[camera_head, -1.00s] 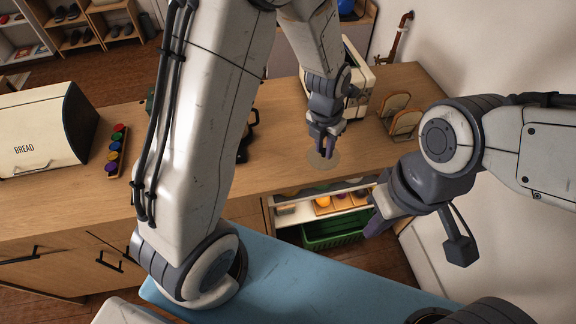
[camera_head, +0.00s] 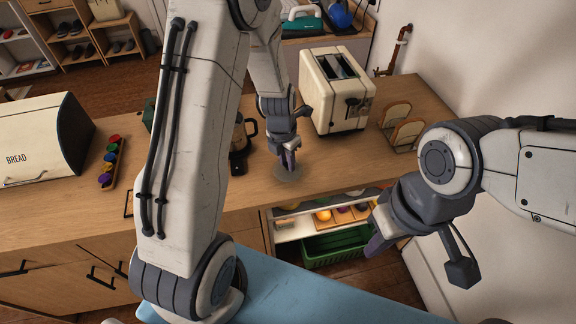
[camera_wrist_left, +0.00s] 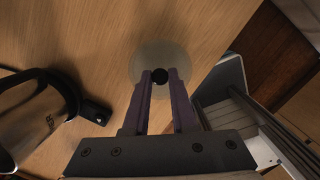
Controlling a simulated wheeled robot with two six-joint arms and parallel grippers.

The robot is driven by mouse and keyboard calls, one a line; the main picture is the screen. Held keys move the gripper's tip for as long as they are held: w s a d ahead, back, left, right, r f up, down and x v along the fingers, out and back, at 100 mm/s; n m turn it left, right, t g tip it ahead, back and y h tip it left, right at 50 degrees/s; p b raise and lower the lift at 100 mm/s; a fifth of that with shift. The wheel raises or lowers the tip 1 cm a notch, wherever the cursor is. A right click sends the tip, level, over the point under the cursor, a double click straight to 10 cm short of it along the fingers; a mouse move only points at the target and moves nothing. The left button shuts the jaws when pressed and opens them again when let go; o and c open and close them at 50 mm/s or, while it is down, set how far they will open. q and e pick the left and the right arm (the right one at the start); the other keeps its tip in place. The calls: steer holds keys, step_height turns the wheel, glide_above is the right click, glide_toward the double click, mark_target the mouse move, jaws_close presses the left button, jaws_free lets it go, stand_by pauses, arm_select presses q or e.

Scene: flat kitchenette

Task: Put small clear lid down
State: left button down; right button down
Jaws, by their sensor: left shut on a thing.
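The small clear lid (camera_head: 290,176) is a see-through disc with a dark knob. My left gripper (camera_head: 289,160) is shut on the knob, over the wooden counter (camera_head: 340,165) near its front edge. In the left wrist view the lid (camera_wrist_left: 148,60) shows round and pale beyond the fingertips, with the knob between the fingers of the left gripper (camera_wrist_left: 160,77). I cannot tell whether the lid touches the counter. My right gripper (camera_head: 375,238) hangs to the right, in front of the counter; its fingers are seen from the side.
A kettle (camera_wrist_left: 35,110) with a dark handle stands close to the left gripper. A cream toaster (camera_head: 335,92) and a toast rack (camera_head: 403,130) stand at the back right. A bread box (camera_head: 40,140) is at the left. An open shelf with a green crate (camera_head: 340,245) is below the counter.

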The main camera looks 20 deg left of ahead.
arm_select(q)
steer(key=shift+f, duration=1.15)
steer(key=shift+f, duration=0.1)
steer(key=c, duration=0.7)
jaws_free()
